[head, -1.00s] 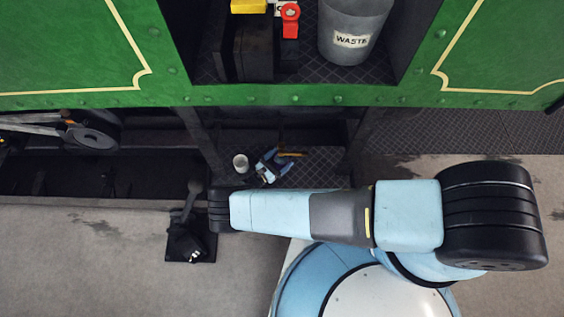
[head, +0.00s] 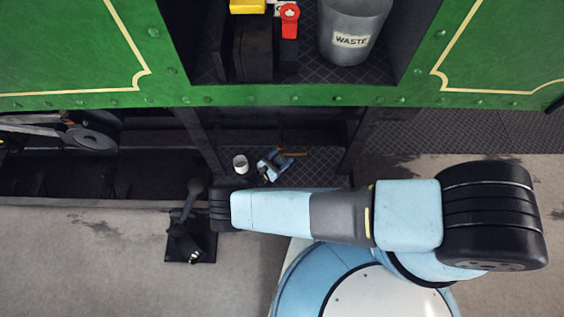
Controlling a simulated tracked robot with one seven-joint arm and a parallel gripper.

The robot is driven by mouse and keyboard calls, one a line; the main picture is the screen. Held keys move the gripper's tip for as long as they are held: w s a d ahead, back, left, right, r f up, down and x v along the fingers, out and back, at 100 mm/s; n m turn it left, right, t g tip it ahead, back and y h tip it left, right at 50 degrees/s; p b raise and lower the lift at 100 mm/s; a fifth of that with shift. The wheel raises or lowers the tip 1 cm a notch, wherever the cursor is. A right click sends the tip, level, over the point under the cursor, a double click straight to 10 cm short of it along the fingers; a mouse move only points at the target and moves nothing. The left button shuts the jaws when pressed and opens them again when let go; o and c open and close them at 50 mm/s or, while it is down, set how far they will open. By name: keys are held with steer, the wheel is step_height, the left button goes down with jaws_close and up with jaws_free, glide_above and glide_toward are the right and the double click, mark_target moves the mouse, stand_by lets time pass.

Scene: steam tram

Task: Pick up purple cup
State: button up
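No cup that looks clearly purple shows. A small pale cup (head: 240,164) stands upright on the dark step below the green tram side; its colour reads as whitish grey. Just right of it, and apart from it, is a small light-blue and dark-blue shape that looks like the end of my arm with my gripper (head: 277,162). A thin orange-brown piece (head: 293,153) shows beside it. The fingers are too small to make out, so I cannot tell whether they are open or hold anything. My upper arm hides part of the area below.
Above the step is the tram floor with a grey WASTE bin (head: 350,30), a red item (head: 290,20) and a yellow item (head: 248,6). A black lever on a base (head: 188,240) stands on the pavement to the left. Dark step supports flank the step.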

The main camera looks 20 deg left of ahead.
steer(key=shift+r, duration=0.1)
steer(key=shift+a+r, duration=0.1)
steer(key=shift+r, duration=1.35)
steer(key=shift+s+r, duration=0.2)
steer(key=shift+r, duration=0.05)
steer(key=v, duration=1.7)
steer(key=shift+s+a, duration=0.15)
steer(key=shift+s, duration=0.1)
steer(key=shift+s, duration=0.1)
